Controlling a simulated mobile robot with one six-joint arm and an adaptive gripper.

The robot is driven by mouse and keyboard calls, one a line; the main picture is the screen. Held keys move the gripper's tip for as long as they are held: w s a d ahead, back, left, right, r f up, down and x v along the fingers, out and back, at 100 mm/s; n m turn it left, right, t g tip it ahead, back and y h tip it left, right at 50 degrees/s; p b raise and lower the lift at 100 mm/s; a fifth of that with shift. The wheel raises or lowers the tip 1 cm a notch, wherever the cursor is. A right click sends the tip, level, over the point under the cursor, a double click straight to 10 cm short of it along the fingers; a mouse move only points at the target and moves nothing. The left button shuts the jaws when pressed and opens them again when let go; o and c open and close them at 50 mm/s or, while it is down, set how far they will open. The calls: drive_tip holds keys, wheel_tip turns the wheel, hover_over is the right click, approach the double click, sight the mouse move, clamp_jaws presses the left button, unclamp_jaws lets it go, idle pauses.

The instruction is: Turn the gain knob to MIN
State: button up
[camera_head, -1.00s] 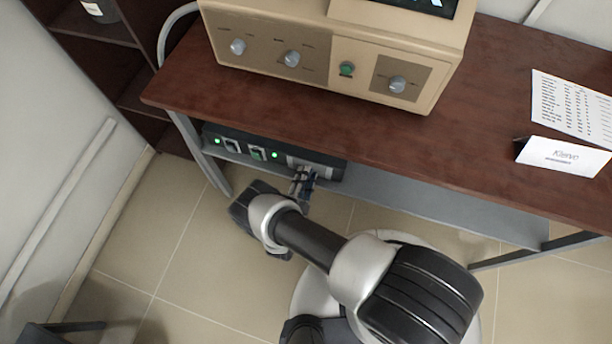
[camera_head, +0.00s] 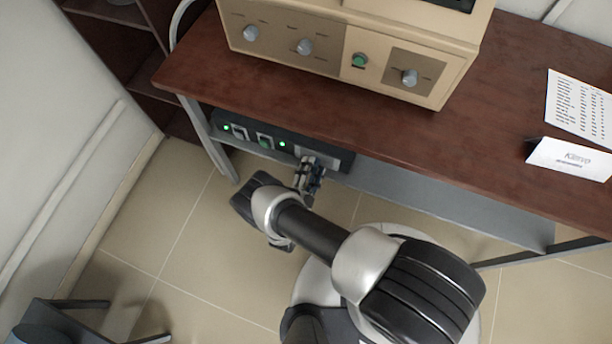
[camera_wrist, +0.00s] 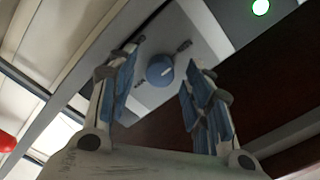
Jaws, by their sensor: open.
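In the wrist view a round blue knob (camera_wrist: 158,71) with a white pointer mark sits on a light grey plate (camera_wrist: 208,33) with small dark labels around it. The labels are too blurred to read. The pointer mark is on the knob's right side in this view. My gripper (camera_wrist: 165,74) is open, with its blue-padded fingers on either side of the knob in the picture; I cannot tell whether they touch it. In the head view my gripper (camera_head: 311,168) is at the right part of a black control box (camera_head: 341,155) under the table and hides the knob.
The box carries switches and green lights, one also lit in the wrist view (camera_wrist: 260,7). The wooden tabletop (camera_head: 400,130) overhangs it. A beige instrument (camera_head: 330,60) with grey knobs stands on top. A chair (camera_head: 85,318) is at lower left.

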drive_tip(key=v, duration=1.1)
drive_tip(key=shift+s, duration=0.1)
